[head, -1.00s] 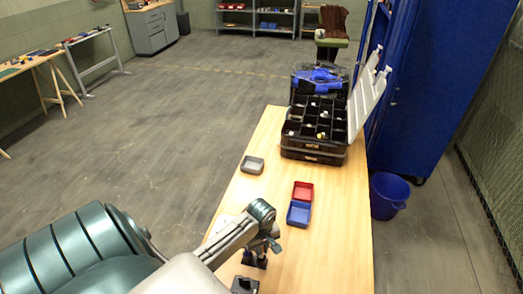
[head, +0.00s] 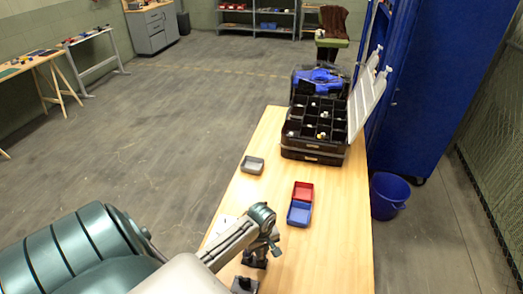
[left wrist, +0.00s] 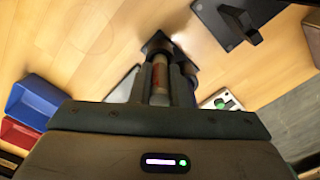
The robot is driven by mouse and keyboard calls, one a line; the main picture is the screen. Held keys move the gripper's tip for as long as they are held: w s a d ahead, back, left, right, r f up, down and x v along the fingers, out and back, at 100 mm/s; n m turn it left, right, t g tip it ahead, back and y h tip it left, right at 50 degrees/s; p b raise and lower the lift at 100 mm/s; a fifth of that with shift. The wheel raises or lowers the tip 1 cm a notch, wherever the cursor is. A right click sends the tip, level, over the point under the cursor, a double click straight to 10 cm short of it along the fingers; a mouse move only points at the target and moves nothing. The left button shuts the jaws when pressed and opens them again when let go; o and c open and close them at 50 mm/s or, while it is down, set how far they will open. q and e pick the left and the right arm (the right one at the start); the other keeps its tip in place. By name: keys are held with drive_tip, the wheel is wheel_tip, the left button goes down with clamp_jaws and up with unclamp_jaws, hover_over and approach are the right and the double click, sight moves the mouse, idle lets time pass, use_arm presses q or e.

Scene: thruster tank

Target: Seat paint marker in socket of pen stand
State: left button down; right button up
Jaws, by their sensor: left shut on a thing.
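My left gripper (head: 266,249) is over the near part of the wooden table. In the left wrist view, its fingers (left wrist: 160,85) are shut on the paint marker (left wrist: 160,72), a slim cylinder with a reddish band. The marker's far end points at the black pen stand (left wrist: 157,43) on the table. The stand also shows in the head view as a dark base (head: 254,262) just below the gripper. Whether the marker's tip is inside the socket or just above it I cannot tell. My right gripper is not in view.
A red bin (head: 303,191), a blue bin (head: 299,213) and a grey tray (head: 252,165) lie farther up the table (head: 335,235). A black organizer case (head: 313,153) with its lid open stands at the far end.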

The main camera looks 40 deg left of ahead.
use_arm(q)
drive_tip(key=shift+f, duration=0.45)
idle(0.5)
drive_tip(key=c, duration=1.3)
unclamp_jaws()
drive_tip(key=shift+r, duration=0.1)
wheel_tip(320, 180, up, 10)
drive_tip(key=shift+r+b, duration=0.1)
drive_tip(key=shift+b, duration=1.15)
drive_tip(key=shift+r+p, duration=0.45)
drive_tip(key=shift+r, duration=0.2)
drive_tip(key=shift+r+p, duration=0.7)
drive_tip(key=shift+p, duration=0.2)
drive_tip(key=shift+r, duration=0.85)
